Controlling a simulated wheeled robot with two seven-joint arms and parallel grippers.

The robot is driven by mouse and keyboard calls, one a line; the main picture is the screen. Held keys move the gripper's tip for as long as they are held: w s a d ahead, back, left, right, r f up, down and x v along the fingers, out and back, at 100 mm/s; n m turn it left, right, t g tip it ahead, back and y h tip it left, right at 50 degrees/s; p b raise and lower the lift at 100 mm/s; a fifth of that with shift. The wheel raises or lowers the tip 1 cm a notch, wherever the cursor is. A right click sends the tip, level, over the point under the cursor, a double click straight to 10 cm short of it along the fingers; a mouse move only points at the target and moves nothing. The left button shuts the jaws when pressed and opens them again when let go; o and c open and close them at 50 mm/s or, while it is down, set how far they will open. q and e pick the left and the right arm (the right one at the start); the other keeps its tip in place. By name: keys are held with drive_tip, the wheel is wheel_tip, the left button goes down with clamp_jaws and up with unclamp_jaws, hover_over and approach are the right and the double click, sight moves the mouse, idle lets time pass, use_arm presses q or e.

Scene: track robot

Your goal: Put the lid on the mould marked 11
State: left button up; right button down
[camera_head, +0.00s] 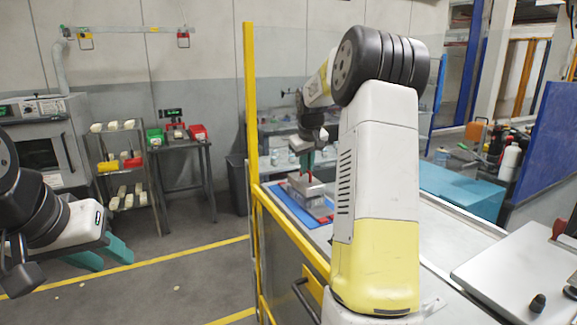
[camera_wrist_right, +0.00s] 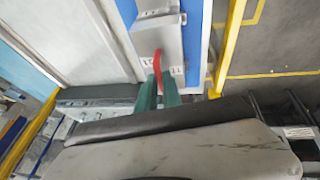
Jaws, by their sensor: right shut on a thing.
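My right gripper (camera_head: 307,164) is shut on the red handle (camera_wrist_right: 157,66) of a grey metal lid (camera_head: 303,184). In the right wrist view its teal fingertips (camera_wrist_right: 158,84) close around the handle. The lid is over or beside a grey metal mould (camera_head: 321,207) on a blue mat; I cannot tell whether they touch. In the wrist view, grey metal (camera_wrist_right: 165,42) with small number marks shows around the handle; one reads 11, the other looks like 12. My left gripper (camera_head: 103,256) is open and empty at the lower left, far from the bench.
The blue mat (camera_head: 284,203) lies on a bench behind a yellow post (camera_head: 250,100) and rail. A shelf rack (camera_head: 122,165), an oven (camera_head: 40,150) and a small table with green and red bins (camera_head: 198,132) stand at the left. The floor between is clear.

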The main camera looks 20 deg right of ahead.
drive_tip(key=shift+f, duration=0.65)
idle(0.7)
drive_tip(key=c, duration=1.4)
unclamp_jaws()
drive_tip(key=shift+c, duration=0.2)
drive_tip(key=shift+s+r, duration=0.1)
drive_tip(key=v, duration=0.8)
drive_tip(key=s+a+r+t+y, duration=0.1)
drive_tip(key=s+a+r, duration=0.1)
drive_tip(key=s+a, duration=0.5)
drive_tip(key=s+a+r+y, duration=0.1)
drive_tip(key=s+a, duration=0.3)
drive_tip(key=s, duration=0.5)
drive_tip(key=s+a+f, duration=0.2)
drive_tip(key=s+a, duration=0.1)
drive_tip(key=s, duration=0.5)
drive_tip(key=s+a+f+m+y, duration=0.1)
drive_tip(key=s+a+f, duration=0.2)
drive_tip(key=s, duration=0.5)
drive_tip(key=shift+s+a+f+y, duration=0.3)
drive_tip(key=shift+s+a+f, duration=0.1)
drive_tip(key=shift+a, duration=0.35)
